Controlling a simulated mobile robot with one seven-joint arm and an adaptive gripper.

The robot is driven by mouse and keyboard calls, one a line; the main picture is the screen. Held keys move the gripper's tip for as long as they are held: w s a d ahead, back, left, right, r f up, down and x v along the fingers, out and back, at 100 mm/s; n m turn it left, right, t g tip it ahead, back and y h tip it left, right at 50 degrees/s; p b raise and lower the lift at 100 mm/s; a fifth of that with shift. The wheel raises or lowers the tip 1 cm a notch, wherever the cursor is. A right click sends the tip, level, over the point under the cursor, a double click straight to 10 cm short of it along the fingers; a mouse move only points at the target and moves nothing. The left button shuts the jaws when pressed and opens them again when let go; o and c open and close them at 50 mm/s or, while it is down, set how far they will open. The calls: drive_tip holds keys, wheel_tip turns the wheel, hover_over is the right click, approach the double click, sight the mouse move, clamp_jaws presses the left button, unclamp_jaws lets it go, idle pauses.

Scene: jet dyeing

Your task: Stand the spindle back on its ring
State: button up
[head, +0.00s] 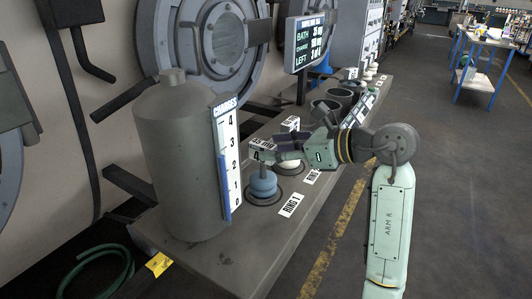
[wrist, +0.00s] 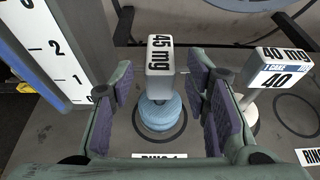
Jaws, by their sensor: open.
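A spindle with a stack of blue discs (head: 263,184) stands upright in a dark ring near the front of the bench. In the wrist view its grey top block (wrist: 159,72) reads 45 mg, with the blue discs (wrist: 160,114) below it inside the ring outline. The RING 1 label (head: 291,205) lies beside it. My gripper (head: 277,151) is open at the height of the block. In the wrist view the purple-padded fingers of my gripper (wrist: 168,92) are on either side of this spindle, with visible gaps.
A second spindle, with a 40 mg block (wrist: 284,58) and pale base, stands to the right; a finger partly hides it. A grey cylinder (head: 185,150) with a numbered gauge (head: 226,160) stands close left. Dark cups (head: 325,108) stand farther along the bench (head: 240,245).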

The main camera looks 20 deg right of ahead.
drive_tip(key=b+v, duration=0.1)
drive_tip(key=v, duration=0.7)
drive_tip(key=shift+s+b, duration=0.15)
drive_tip(key=shift+b, duration=0.2)
